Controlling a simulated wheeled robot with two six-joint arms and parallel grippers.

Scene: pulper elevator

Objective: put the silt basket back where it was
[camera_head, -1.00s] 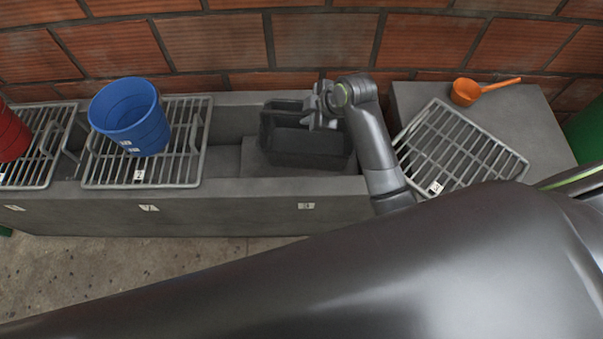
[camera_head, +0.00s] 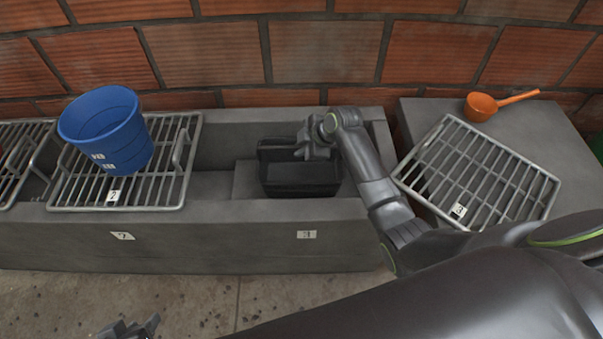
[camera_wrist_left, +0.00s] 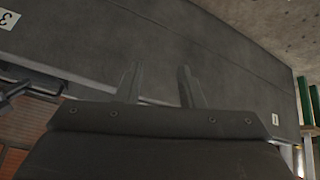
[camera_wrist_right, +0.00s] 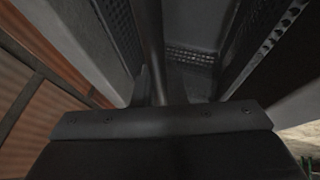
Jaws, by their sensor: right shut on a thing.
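The silt basket (camera_head: 300,178) is a dark, open-topped box inside the uncovered right-hand bay of the grey trough (camera_head: 190,240), above the tag 3. My right gripper (camera_head: 312,150) is shut on it at its top. The right wrist view looks down past a bar at the jaws to the basket's perforated wall (camera_wrist_right: 190,55). I cannot tell whether the basket's underside touches the trough floor. My left gripper (camera_head: 130,328) is low in front of the trough. In the left wrist view its two fingers (camera_wrist_left: 157,78) are apart with nothing between them.
A grate tagged 3 (camera_head: 480,175) lies on the block (camera_head: 560,130) at right, with an orange scoop (camera_head: 482,106) behind it. A blue bucket (camera_head: 105,130) stands on the grate tagged 2 (camera_head: 150,190). A brick wall (camera_head: 300,50) closes the back.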

